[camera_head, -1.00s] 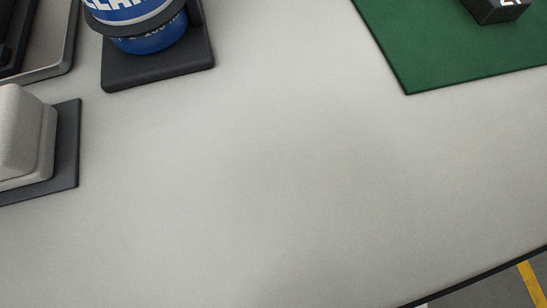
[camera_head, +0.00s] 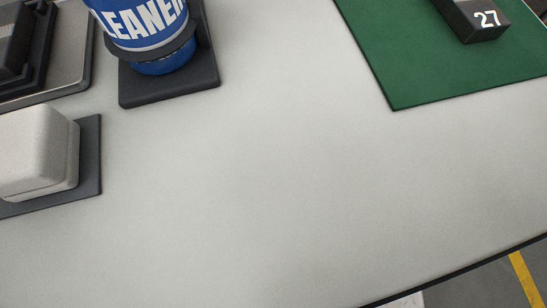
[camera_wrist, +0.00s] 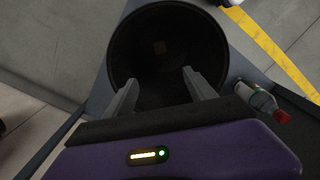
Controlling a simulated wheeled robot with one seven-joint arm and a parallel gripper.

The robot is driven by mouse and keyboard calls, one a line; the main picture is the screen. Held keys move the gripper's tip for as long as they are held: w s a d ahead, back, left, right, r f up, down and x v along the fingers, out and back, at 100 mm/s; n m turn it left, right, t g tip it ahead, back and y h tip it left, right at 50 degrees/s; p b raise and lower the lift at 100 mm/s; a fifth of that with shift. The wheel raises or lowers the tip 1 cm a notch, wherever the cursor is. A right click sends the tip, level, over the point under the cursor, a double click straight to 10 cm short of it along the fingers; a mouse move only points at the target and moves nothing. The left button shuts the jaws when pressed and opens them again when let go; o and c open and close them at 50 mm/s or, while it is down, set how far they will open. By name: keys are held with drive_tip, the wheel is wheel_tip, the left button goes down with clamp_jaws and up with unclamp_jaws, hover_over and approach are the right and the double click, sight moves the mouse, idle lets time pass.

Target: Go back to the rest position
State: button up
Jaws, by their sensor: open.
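My gripper (camera_wrist: 159,82) shows in the wrist view with its two grey fingers apart and nothing between them. It is open. Beyond the fingers is a round dark opening (camera_wrist: 150,28), with a small dull yellow patch inside. My gripper does not show in the head view.
In the head view a blue cleaner container (camera_head: 145,22) stands in a dark holder (camera_head: 170,87). A light grey box (camera_head: 38,150) and a green mat (camera_head: 400,75) with a block marked 27 (camera_head: 470,20) are on the pale table (camera_head: 250,190).

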wheel_tip(320, 180, up, 3)
drive_tip(key=shift+p, duration=0.3)
drive_tip(key=shift+s, duration=0.1)
idle(0.3)
